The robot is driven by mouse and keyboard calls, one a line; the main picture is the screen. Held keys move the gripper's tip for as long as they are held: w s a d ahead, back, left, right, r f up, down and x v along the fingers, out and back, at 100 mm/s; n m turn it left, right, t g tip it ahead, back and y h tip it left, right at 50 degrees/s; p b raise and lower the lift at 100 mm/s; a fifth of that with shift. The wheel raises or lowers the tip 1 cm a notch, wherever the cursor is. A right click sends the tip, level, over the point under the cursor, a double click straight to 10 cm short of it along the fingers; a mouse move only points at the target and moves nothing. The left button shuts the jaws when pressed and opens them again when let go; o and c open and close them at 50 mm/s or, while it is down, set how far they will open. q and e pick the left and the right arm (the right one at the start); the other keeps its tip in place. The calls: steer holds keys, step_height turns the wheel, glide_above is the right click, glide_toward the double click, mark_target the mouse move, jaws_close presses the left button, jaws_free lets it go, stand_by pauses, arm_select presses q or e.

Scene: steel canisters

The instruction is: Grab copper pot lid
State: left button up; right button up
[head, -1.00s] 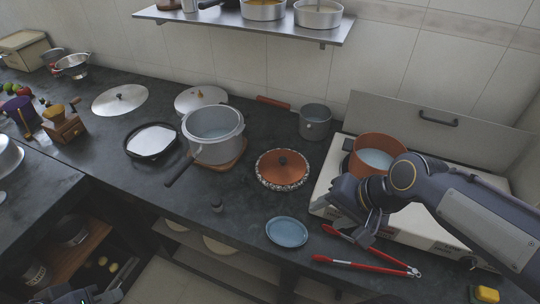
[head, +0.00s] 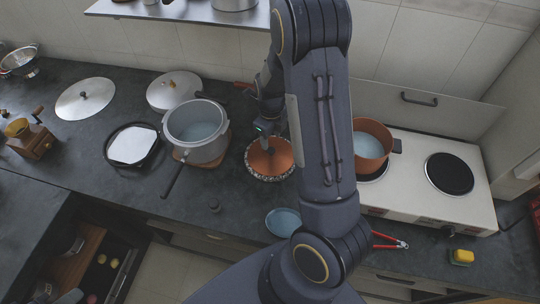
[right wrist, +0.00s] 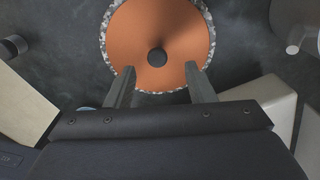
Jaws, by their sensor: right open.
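The copper pot lid (head: 282,163) is a round orange-copper disc with a dark knob. It lies on a speckled round mat (head: 258,177) on the dark counter, and also shows in the right wrist view (right wrist: 185,35). My right gripper (head: 266,146) is over the lid, pointing down. In the right wrist view its two fingers (right wrist: 160,82) are apart and empty. They overlap the lid's near edge, with the knob beyond and between them; the height gap is hard to judge. A part of my left gripper (head: 46,291) shows at the bottom left, its jaws unclear.
A grey pot (head: 200,146) stands left of the lid. A copper pot (head: 369,150) sits on the white stove (head: 415,153) at right. A blue dish (head: 281,224) lies in front, partly behind my right arm. Steel lids (head: 85,104) lie at the back left.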

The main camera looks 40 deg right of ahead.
mark_target(271, 149)
steer(key=f+b, duration=0.4)
steer(key=f, duration=0.1)
steer(key=shift+s+a+f, duration=0.15)
steer(key=shift+s, duration=0.1)
jaws_close()
steer(key=shift+r, duration=0.25)
